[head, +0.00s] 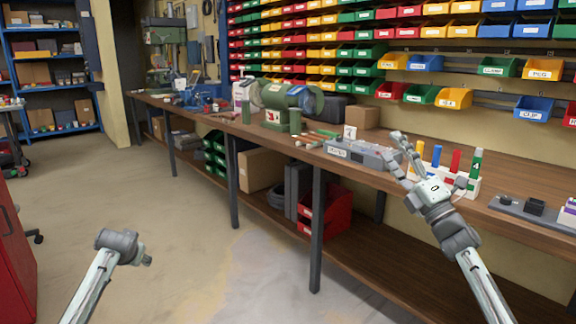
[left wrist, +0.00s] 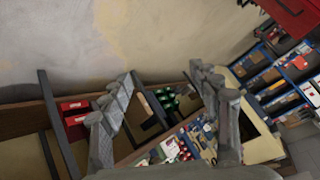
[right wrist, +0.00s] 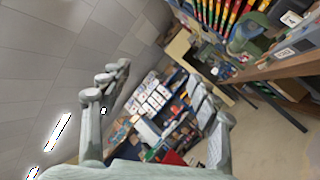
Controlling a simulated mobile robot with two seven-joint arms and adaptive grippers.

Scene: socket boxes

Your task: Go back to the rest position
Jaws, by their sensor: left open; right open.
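My right gripper (head: 403,150) is raised in front of the bench in the head view, with its fingers apart and nothing between them. The right wrist view also shows this gripper (right wrist: 158,80) open and empty. My left arm shows at the lower left of the head view, over the floor, but its fingers cannot be made out there. In the left wrist view my left gripper (left wrist: 165,80) is open with nothing between its fingers. A grey labelled socket box (head: 350,153) sits on the bench, left of the right gripper and partly behind it.
The wooden bench (head: 275,140) runs along the wall. A white holder (head: 464,184) with coloured upright pieces stands behind the right gripper. A dark tray (head: 535,210) lies farther right. A green bench grinder (head: 287,97) stands farther left. The floor (head: 190,225) in front is clear.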

